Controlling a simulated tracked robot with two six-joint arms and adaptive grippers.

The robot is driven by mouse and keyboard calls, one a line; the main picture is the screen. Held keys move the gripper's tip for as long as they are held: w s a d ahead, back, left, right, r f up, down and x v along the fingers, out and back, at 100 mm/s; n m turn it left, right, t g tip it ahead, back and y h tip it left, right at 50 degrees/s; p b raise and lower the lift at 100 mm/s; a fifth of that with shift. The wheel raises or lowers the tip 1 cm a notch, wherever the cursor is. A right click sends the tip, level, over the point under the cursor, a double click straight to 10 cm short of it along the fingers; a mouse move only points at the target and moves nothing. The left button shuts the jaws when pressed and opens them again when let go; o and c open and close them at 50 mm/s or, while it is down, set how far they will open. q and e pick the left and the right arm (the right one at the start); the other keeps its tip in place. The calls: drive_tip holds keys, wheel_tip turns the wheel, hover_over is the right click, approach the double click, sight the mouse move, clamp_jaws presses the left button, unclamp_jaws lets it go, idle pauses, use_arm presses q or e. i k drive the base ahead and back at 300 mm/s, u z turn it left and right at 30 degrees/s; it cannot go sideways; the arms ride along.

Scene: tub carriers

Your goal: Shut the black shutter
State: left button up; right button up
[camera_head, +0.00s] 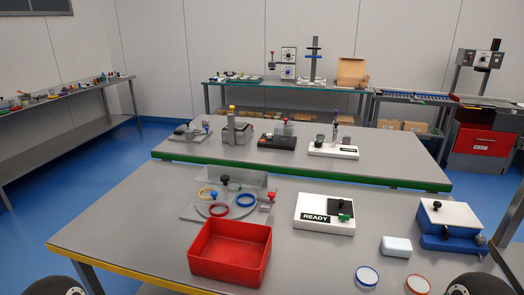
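A white box (311,222) with a "READY" label stands on the near table, right of centre. A black square panel (340,204), which looks like the black shutter, lies on the right part of its top. A small dark knob stands on the panel, and a green knob (344,218) sits at its front edge. The view is too small to tell whether the panel is a cover or an opening. Neither of my grippers is in view; only dark rounded parts, apparently of my arms, show at the bottom corners.
A red bin (230,251) and a grey tray with coloured rings (245,200) stand left of the box. A white block (396,246), two round lids (367,276) and a blue-and-white device (448,219) are to its right. The tabletop in front of the box is clear.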

sight(335, 207)
drive_tip(key=u, duration=1)
drive_tip(key=k, duration=1.1)
drive_tip(key=z, duration=0.85)
drive_tip(key=i, duration=0.55)
drive_tip(key=z, duration=0.05)
